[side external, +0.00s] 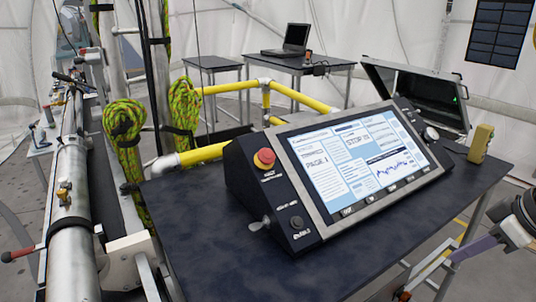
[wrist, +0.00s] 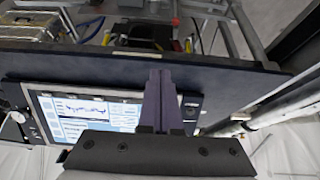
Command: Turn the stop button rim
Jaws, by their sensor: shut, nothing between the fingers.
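The red stop button (side external: 264,156) sits on a yellow rim (side external: 262,163) at the upper left of the black control console (side external: 245,185) in the side view. Nothing touches it there. My gripper (side external: 455,259) is at the lower right edge of the side view, beyond the table's right side and well away from the button. Its purple fingers are shut together and empty, and they also show in the wrist view (wrist: 160,75). The wrist view shows the console's lit screen (wrist: 85,115) upside down; I cannot make out the stop button there, and my gripper body covers part of the console.
The console stands on a dark table (side external: 200,255). A yellow handheld box (side external: 480,143) and an open case (side external: 415,95) are at the table's far right. Yellow rails (side external: 230,87) and green rope coils (side external: 125,125) stand behind and left. The table's front left is clear.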

